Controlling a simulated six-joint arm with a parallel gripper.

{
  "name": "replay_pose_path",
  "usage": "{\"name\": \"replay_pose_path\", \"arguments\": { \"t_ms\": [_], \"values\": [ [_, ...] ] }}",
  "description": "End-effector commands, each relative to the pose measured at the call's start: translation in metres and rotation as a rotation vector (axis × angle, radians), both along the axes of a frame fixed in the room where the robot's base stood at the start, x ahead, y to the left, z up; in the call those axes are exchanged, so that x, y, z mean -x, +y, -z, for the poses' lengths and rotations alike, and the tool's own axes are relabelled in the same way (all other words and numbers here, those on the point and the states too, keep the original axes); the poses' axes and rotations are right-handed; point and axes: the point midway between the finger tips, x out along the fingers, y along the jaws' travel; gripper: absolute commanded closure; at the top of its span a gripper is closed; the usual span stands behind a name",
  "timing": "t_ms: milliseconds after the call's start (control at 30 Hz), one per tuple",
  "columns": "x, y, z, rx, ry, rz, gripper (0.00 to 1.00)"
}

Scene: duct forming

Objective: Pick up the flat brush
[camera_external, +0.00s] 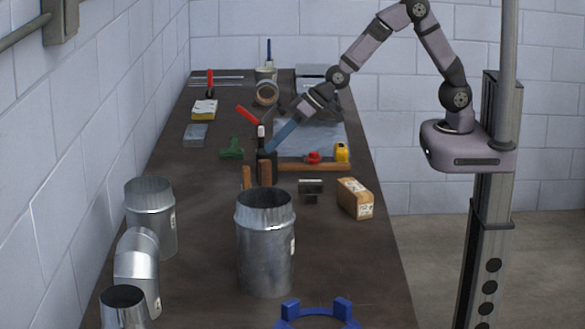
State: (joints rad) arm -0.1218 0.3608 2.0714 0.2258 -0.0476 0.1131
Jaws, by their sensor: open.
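I cannot tell for certain which thing is the flat brush. A slim blue handle (269,50) stands upright in a small pale pot (266,73) at the far end of the bench; its lower end is hidden in the pot. A wider blue strip (283,134) slants up from the dark tool holder (266,160) towards my gripper. My gripper (287,113) is open above the middle of the bench, close to the upper end of this strip. I cannot tell whether they touch.
A red-handled tool (248,114) leans at the holder. Metal ducts (266,250) stand nearer. The bench (205,235) is clear between the ducts.

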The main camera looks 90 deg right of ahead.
Motion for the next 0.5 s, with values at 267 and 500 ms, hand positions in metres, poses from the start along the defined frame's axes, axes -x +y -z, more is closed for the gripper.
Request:
{"name": "replay_pose_path", "arguments": {
  "t_ms": [267, 500],
  "values": [
    [-0.063, 0.017, 0.03, 0.133, -0.307, -0.088, 0.44],
    [-0.08, 0.032, 0.044, 0.2, -0.489, -0.142, 0.44]
  ]
}}
